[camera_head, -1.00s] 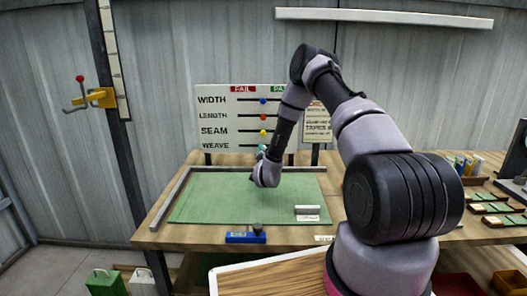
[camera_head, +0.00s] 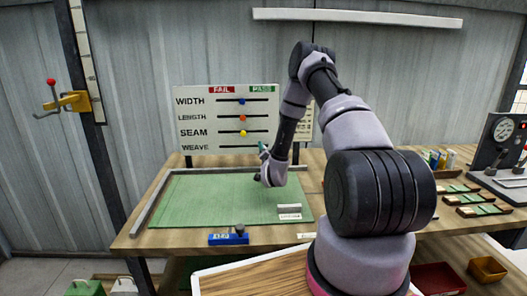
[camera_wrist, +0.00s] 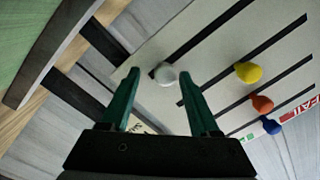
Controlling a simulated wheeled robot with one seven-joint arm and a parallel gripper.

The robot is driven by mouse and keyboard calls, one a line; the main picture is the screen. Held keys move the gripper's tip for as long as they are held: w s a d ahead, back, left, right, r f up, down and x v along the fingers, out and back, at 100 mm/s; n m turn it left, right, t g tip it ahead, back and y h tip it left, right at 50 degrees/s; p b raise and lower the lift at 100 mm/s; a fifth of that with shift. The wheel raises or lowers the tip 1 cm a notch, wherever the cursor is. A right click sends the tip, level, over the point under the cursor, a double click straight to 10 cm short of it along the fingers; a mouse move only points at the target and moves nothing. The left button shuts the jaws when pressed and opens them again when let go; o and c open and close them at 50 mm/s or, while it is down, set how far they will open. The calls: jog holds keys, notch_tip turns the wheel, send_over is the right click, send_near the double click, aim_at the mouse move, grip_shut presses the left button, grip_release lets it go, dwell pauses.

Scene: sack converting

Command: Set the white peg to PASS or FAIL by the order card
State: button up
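The pale board (camera_head: 227,140) carries rows WIDTH, LENGTH, SEAM and WEAVE, with FAIL above the left and PASS above the right. In the wrist view the white peg (camera_wrist: 166,75) sits by the lower-left end of its slot, the end away from the red FAIL label (camera_wrist: 302,103). My gripper (camera_wrist: 158,78) is open. Its green fingers stand apart on either side of the white peg; contact is not visible. In the head view my gripper (camera_head: 263,150) is by the board's lower right, and I cannot make out the white peg there. A printed card (camera_head: 304,127) is mostly hidden by my arm.
Blue (camera_head: 242,101), orange-red (camera_head: 242,117) and yellow (camera_head: 243,132) pegs sit mid-slot in the rows above. The green mat (camera_head: 200,205) is mostly clear, with a small grey block (camera_head: 289,208) on it. A blue item (camera_head: 228,239) lies at the bench's front edge.

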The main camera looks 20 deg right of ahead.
jog(key=shift+a, duration=0.1)
jog(key=s+a, duration=0.2)
jog(key=s, duration=0.8)
jog(key=shift+s, duration=0.3)
jog(key=w+d+r+n+g, duration=0.15)
jog(key=w+r, duration=0.25)
jog(key=r, duration=0.9)
jog(key=s+a+r+n+g+y, duration=0.25)
jog(key=s+r, duration=0.35)
jog(key=r, duration=0.6)
jog(key=s+a+r+n+g+y, duration=0.1)
jog(key=s+a+r+g, duration=0.1)
jog(key=s, duration=0.8)
jog(key=s+a+r+n+g+y, duration=0.1)
jog(key=s+r, duration=0.4)
jog(key=s, duration=0.5)
jog(key=s+a+r+n+g+y, duration=0.1)
jog(key=s+a+r+g, duration=0.2)
jog(key=s, duration=0.8)
jog(key=shift+a+r, duration=0.15)
jog(key=shift+a, duration=0.45)
